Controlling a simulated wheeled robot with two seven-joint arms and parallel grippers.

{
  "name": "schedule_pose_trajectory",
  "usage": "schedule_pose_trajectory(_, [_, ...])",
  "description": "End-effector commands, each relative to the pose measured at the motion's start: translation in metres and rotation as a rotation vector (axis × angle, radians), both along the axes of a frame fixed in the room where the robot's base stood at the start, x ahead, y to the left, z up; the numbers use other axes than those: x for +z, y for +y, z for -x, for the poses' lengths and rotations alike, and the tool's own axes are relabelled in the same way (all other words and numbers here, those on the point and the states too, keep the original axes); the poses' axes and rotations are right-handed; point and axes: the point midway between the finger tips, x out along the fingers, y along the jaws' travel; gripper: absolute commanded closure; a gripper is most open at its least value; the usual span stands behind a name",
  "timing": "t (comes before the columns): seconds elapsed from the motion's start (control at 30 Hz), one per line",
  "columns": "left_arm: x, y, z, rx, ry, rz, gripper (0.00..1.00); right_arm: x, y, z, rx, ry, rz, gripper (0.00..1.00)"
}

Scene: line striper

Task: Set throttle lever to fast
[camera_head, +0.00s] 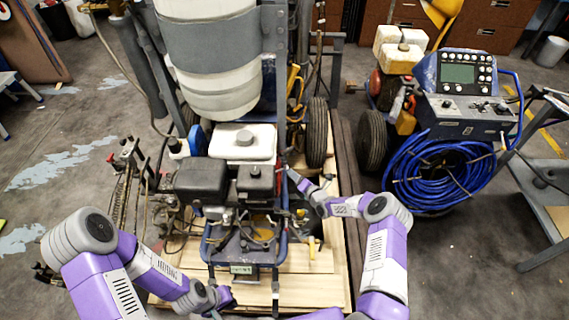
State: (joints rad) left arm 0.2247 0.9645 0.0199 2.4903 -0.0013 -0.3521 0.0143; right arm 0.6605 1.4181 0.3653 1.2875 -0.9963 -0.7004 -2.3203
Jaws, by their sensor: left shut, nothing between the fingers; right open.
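The line striper's engine (200,178), dark with a white tank (243,141) behind it, stands in the middle of the view on a blue frame. The throttle lever is too small to pick out among the dark engine parts. My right gripper (291,177) is at the right side of the engine, close to the blue frame; its fingers are small and partly lost against dark parts. It is open. My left gripper (230,297) is low in front of the machine, near the wooden pallet, apart from the engine. It is shut and empty.
The striper stands on a wooden pallet (325,289). A large white drum (212,60) rises behind the engine. Hoses and rods crowd its left side. A second machine with a coiled blue hose (440,172) stands at right. A grey metal stand is at far right. Floor at left is open.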

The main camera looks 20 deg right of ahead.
Motion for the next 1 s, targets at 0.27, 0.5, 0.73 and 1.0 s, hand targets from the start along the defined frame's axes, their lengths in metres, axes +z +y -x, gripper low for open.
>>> schedule_pose_trajectory(0.27, [-0.02,0.0,0.0,0.0,0.001,0.0,1.0,-0.01,0.008,-0.029,0.004,-0.014,0.02,0.54])
schedule_pose_trajectory(0.5, [-0.041,0.0,0.0,0.0,0.001,0.0,1.0,-0.017,0.018,-0.058,0.003,-0.012,0.018,0.54])
schedule_pose_trajectory(0.73, [-0.048,0.0,0.0,0.0,0.001,0.0,1.0,-0.017,0.021,-0.069,0.002,-0.01,0.017,0.54])
schedule_pose_trajectory(1.0, [-0.047,0.0,0.0,0.0,0.0,0.0,1.0,-0.016,0.021,-0.07,0.002,-0.009,0.016,0.54])
